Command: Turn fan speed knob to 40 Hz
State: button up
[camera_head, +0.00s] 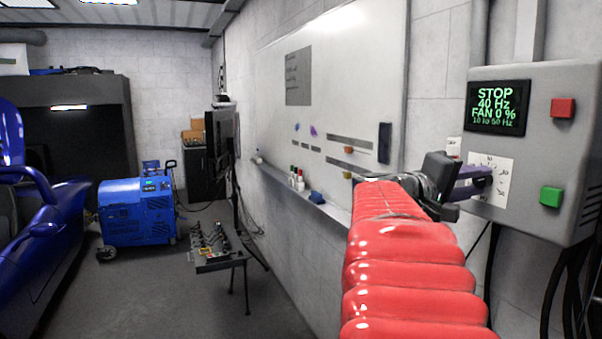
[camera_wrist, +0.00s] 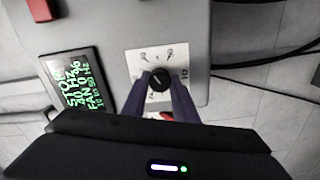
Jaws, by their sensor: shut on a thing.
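The fan control box (camera_head: 544,136) is on the wall at the right. Its screen (camera_head: 497,107) reads STOP, 40 Hz, FAN 0 %, 10 to 50 Hz. The black speed knob (camera_wrist: 159,80) sits on a white dial plate (camera_wrist: 152,57), which is partly hidden by my gripper in the head view (camera_head: 501,186). My gripper (camera_wrist: 161,84) is at the knob, with its two purple fingers shut on it from both sides. In the head view my gripper (camera_head: 482,176) reaches the dial from the left.
A red button (camera_head: 563,108) and a green button (camera_head: 551,196) are on the box. A whiteboard (camera_head: 330,75) with a ledge of bottles (camera_head: 297,179) runs along the wall. Floor between is clear.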

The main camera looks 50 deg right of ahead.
jog(key=shift+f+n, duration=0.2)
jog(key=shift+n, duration=0.1)
jog(key=o, duration=1.1)
jog(key=shift+r, duration=0.1)
jog(key=shift+c, duration=0.2)
jog(key=v, duration=1.3)
jog(key=shift+w+a, duration=0.25)
jog(key=shift+a, duration=0.05)
